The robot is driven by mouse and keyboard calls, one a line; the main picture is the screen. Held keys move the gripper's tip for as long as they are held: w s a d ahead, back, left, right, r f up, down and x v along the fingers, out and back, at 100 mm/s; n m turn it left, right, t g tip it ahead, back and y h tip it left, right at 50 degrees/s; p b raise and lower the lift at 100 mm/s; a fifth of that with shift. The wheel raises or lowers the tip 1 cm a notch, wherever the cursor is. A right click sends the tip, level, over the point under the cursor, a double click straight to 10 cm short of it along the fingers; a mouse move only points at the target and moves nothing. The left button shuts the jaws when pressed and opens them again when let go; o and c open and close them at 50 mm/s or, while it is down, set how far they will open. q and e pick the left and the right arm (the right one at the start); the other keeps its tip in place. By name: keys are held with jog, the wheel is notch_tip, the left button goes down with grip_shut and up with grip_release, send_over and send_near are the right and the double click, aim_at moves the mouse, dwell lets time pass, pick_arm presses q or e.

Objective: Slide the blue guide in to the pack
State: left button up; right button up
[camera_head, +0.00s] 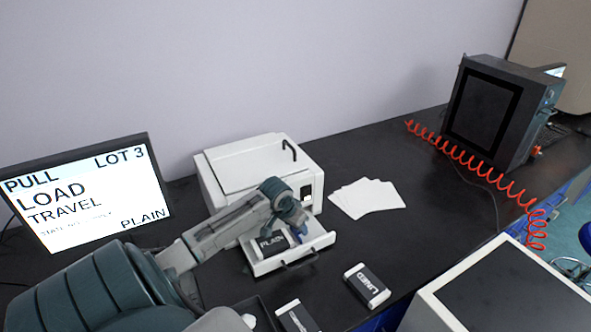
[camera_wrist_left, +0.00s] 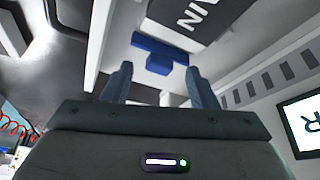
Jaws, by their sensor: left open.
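The pack (camera_head: 270,244), dark with a white "PLAIN" label, lies in the pulled-out white tray (camera_head: 320,245) of the white box machine. In the left wrist view the pack (camera_wrist_left: 185,14) is at the top, partly cut off. The blue guide (camera_wrist_left: 160,52) is a T-shaped piece in the tray, beside the pack with a gap between them. My left gripper (camera_wrist_left: 159,72) is open and empty, its fingertips on either side of the guide's stub, just short of it. In the head view my left gripper (camera_head: 299,226) reaches down over the tray and largely hides the guide.
The white machine (camera_head: 245,165) stands behind the tray. A "LINED" pack (camera_head: 367,285) and another pack (camera_head: 297,316) lie in front. White sheets (camera_head: 366,198) lie to the right. A monitor (camera_head: 85,195) stands left, and a red coiled hose (camera_head: 475,165) runs at right.

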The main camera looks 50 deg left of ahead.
pick_arm(q)
jog(key=b+v, duration=0.1)
jog(key=v, duration=0.8)
jog(key=shift+r, duration=0.3)
jog(key=shift+s, duration=0.1)
